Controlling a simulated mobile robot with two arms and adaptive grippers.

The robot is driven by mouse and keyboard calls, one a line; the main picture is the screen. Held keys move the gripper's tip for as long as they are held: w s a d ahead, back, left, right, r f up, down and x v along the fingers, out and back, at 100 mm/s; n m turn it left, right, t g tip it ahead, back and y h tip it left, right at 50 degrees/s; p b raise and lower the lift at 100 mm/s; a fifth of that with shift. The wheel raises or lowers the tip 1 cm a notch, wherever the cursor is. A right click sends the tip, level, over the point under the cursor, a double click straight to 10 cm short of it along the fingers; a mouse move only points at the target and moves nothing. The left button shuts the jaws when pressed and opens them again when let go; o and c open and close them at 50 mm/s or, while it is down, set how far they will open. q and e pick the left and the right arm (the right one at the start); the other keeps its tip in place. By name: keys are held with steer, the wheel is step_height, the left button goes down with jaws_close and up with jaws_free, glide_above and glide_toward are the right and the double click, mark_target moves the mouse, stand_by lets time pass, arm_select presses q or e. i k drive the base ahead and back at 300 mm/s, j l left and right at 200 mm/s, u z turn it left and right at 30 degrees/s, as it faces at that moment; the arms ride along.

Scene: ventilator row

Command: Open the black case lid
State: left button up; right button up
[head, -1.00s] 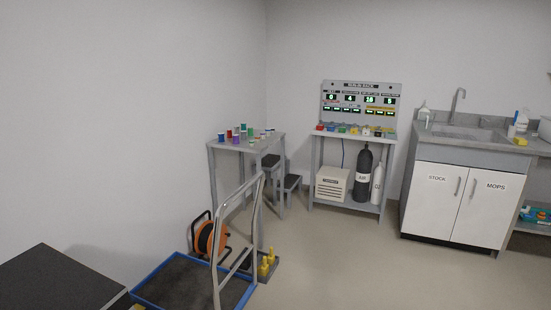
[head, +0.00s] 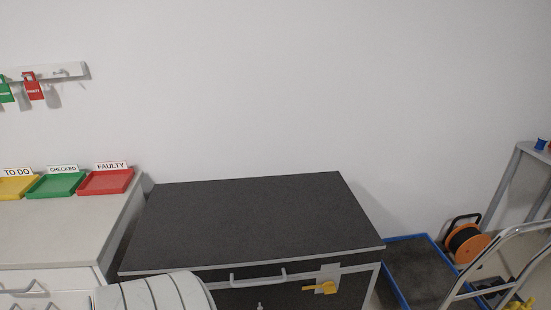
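The black case (head: 250,222) stands against the wall in the middle of the head view. Its flat dark lid has a light grey edge and lies level, shut. On its front are a light grey bar handle (head: 258,278) and a yellow latch or lever (head: 322,288) on a grey plate. The lower front is cut off by the picture's edge. Neither of my grippers is in view.
A grey-topped counter on the left bears a yellow tray (head: 15,187), a green tray (head: 54,186) and a red tray (head: 105,182). A blue-edged trolley (head: 420,275) and an orange cable reel (head: 466,244) stand right of the case.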

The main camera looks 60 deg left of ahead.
mark_target(245, 232)
steer(key=j+u, duration=0.2)
steer(key=u, duration=1.3)
